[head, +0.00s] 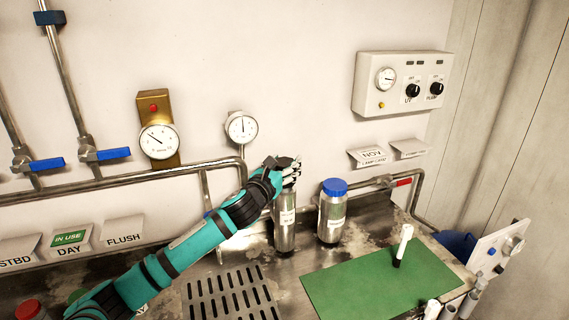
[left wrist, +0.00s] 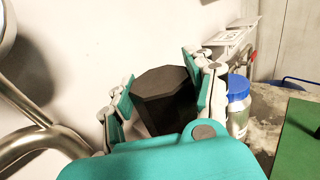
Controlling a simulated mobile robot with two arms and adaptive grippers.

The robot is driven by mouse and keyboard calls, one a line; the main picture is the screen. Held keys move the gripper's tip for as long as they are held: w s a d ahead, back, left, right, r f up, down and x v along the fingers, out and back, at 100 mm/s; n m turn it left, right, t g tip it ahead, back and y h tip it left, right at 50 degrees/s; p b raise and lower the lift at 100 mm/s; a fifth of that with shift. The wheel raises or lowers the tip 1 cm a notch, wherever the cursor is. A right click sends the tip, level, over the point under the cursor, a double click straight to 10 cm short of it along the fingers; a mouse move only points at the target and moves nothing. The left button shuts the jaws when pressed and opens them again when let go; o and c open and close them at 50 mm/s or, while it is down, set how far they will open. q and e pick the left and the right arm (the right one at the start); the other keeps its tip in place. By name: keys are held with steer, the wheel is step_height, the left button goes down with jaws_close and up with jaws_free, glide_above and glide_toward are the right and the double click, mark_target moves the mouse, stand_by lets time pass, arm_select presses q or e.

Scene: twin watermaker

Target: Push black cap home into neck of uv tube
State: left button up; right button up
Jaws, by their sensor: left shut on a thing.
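The black cap (left wrist: 165,92) is between the fingers of my left gripper (left wrist: 160,100), which is shut on it. In the head view, my left gripper (head: 288,172) is at the top of a labelled steel cylinder, which I take for the uv tube (head: 286,232). The tube stands upright on the metal counter. Its neck is hidden behind my gripper, so I cannot tell whether the cap is in the neck or just above it. My right gripper is not in view.
A steel bottle with a blue lid (head: 332,215) stands close right of the tube. A green mat (head: 375,285) with a white marker (head: 402,245) lies at the right front. A slotted drain (head: 230,295) is in front. Pipes and gauges line the wall behind.

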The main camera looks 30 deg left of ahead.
arm_select(q)
steer(key=shift+f+b, duration=0.55)
steer(key=shift+f, duration=0.5)
steer(key=o, duration=1.1)
steer(key=shift+r, duration=0.1)
steer(key=shift+c, duration=0.2)
steer(key=s+d, duration=0.1)
steer(key=s, duration=1.1)
steer(key=shift+d, duration=0.25)
